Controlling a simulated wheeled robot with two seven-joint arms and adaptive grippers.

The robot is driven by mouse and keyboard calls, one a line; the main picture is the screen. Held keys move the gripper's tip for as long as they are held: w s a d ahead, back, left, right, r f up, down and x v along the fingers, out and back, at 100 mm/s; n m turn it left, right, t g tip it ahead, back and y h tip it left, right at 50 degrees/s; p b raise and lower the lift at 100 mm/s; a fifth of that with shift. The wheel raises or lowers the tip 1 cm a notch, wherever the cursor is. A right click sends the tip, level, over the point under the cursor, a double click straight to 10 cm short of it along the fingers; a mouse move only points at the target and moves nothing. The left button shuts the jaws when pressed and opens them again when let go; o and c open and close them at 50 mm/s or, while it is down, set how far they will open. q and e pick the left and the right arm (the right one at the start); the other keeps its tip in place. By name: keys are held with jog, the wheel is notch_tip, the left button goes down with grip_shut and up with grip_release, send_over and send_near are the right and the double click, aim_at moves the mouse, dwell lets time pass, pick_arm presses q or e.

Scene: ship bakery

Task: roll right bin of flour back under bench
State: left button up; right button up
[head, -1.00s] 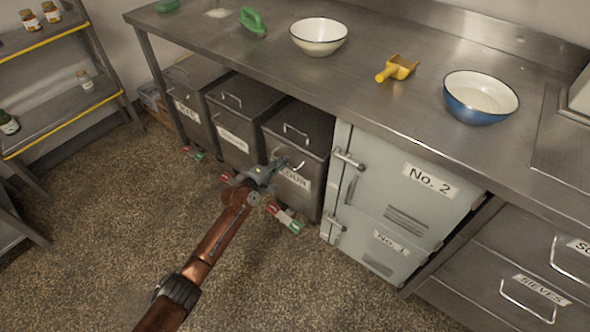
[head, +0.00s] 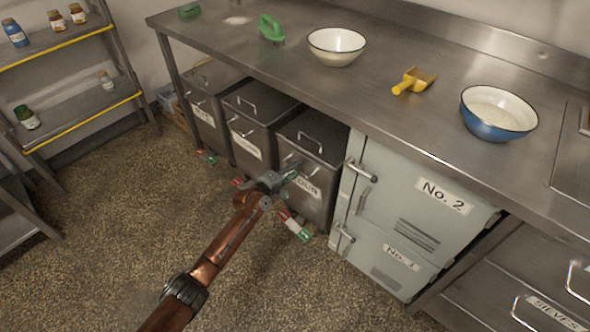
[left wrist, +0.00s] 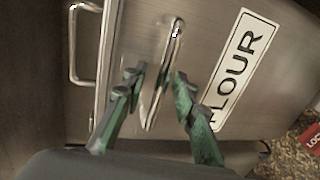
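The right flour bin (head: 318,147) is a grey metal box with a lid handle, standing between the middle bin and the pale cabinet, its rear part under the bench (head: 385,125). Its front handle and FLOUR label (left wrist: 240,65) show in the left wrist view. My left gripper (head: 284,180) is at the bin's front. In the left wrist view its green fingers (left wrist: 158,80) are apart, one on each side of the upright-looking handle loop (left wrist: 168,55); whether they touch it I cannot tell. It partly hides the label in the head view. My right gripper is not in view.
The middle bin (head: 262,105) and left bin (head: 207,82) stand alongside. The pale cabinet (head: 400,210) is close on the right. Red-and-green tabs (head: 294,226) are at the bin's foot. Bowls and a yellow scoop (head: 414,81) sit on the bench. The floor in front is clear.

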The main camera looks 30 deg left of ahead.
pick_arm(q)
jog(key=v, duration=1.2)
dwell(0.3)
dwell(0.4)
